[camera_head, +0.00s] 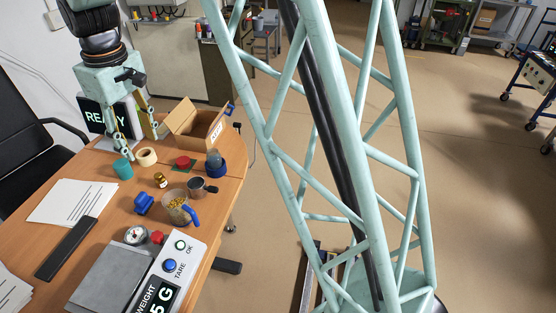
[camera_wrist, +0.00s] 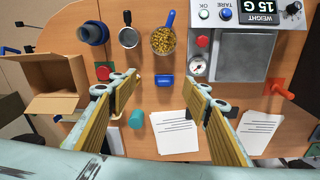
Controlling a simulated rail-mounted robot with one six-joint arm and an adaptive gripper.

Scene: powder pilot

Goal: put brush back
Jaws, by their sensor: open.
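I cannot clearly make out a brush. A small blue block-like object (camera_head: 143,202) lies on the wooden desk (camera_head: 112,225). It also shows in the wrist view (camera_wrist: 165,81), lined up between my fingertips, and I cannot tell whether it is the brush.
An open cardboard box (camera_head: 196,128) stands at the far edge. A metal cup (camera_head: 198,187), a clear jug of yellow pieces (camera_head: 178,207) and a dark blue round holder (camera_head: 215,167) crowd the right side. The scale (camera_head: 160,275) is nearest. Papers (camera_head: 72,202) lie left.

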